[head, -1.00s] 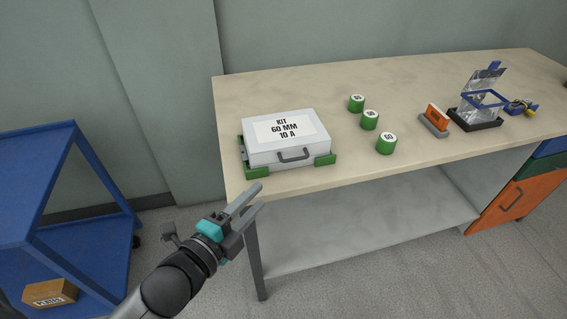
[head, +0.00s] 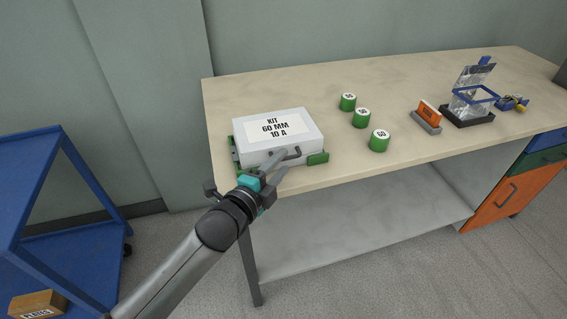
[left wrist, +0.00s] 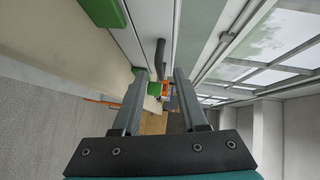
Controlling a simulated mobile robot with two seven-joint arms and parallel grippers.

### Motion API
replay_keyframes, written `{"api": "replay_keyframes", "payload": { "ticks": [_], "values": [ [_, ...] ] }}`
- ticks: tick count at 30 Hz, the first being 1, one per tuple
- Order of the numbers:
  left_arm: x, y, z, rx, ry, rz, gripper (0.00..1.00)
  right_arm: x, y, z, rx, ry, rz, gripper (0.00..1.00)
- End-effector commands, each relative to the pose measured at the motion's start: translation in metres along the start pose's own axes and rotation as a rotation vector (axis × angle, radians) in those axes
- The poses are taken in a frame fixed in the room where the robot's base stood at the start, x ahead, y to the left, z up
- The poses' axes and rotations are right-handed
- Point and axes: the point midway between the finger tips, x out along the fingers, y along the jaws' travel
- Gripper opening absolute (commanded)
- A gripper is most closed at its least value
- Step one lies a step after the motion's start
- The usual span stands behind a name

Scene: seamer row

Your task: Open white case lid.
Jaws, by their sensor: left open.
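The white case (head: 305,127) sits closed on the near left part of the bench, with a label reading "KIT 60 MM 10 A" on its lid. Its dark grey handle (head: 285,158) is on the front side, partly covered by my gripper. Green corner holders (head: 318,159) hold the case at its base. My left gripper (head: 281,160) is open and empty at the front of the case, its fingertips close to the handle. In the left wrist view the handle (left wrist: 160,55) shows ahead, between the two finger lines; contact cannot be told. My right gripper is out of view.
Several green cylinders (head: 362,118) stand right of the case. An orange block in a grey holder (head: 427,124) and a clear box with a blue frame (head: 470,105) are farther right. A blue cart (head: 60,215) stands left of the bench (head: 235,93).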

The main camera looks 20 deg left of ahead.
Motion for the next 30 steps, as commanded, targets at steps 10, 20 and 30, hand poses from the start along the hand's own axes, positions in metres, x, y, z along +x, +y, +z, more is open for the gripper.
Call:
{"api": "replay_keyframes", "payload": {
  "ticks": [10,20,30],
  "values": [
    [0.019,0.000,0.000,0.000,0.000,0.000,0.42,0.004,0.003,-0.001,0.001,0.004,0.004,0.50],
    [0.019,0.000,0.000,0.000,0.000,0.001,0.30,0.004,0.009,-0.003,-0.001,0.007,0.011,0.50],
    [0.019,0.000,0.000,0.000,0.000,0.000,0.00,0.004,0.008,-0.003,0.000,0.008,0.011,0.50]
  ]
}}
